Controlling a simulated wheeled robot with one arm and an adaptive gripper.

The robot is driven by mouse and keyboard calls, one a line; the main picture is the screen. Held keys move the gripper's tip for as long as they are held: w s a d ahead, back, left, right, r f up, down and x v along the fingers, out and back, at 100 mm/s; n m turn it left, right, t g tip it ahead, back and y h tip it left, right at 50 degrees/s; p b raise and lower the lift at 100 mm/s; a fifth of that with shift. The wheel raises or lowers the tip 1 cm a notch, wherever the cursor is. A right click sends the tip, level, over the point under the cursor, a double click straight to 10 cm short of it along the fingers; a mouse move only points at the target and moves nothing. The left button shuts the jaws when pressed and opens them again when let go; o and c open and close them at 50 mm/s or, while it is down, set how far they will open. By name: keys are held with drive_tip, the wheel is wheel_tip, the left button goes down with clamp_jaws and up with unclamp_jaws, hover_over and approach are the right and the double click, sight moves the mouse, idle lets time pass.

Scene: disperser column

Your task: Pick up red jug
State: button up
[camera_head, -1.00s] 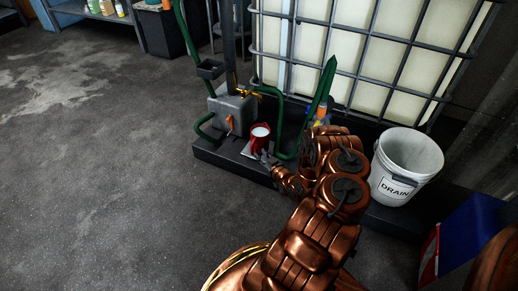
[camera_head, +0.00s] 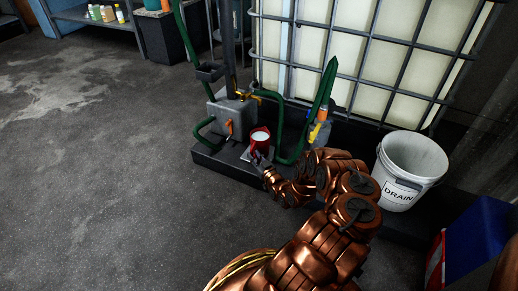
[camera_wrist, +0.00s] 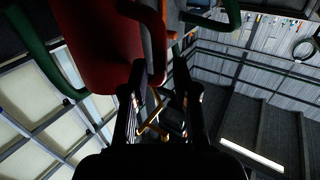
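The red jug (camera_head: 260,140) stands upright on a small light plate on the dark platform, with white contents at its top. It fills the upper left of the wrist view (camera_wrist: 95,40), its handle (camera_wrist: 158,50) toward the fingers. My gripper (camera_head: 260,159) is at the near side of the jug in the head view, small and partly hidden. In the wrist view my gripper (camera_wrist: 158,100) shows two dark fingers apart, with the handle's end at the gap between them. I cannot tell whether a finger touches the handle.
A grey disperser column (camera_head: 233,115) with green hoses (camera_head: 281,130) stands behind the jug. A caged white tank (camera_head: 370,60) is at the back. A white DRAIN bucket (camera_head: 410,165) stands right of my arm. The floor at left is clear.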

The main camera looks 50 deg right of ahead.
drive_tip(key=shift+b+x, duration=0.4)
drive_tip(key=shift+x, duration=1)
drive_tip(key=shift+c, duration=0.2)
clamp_jaws()
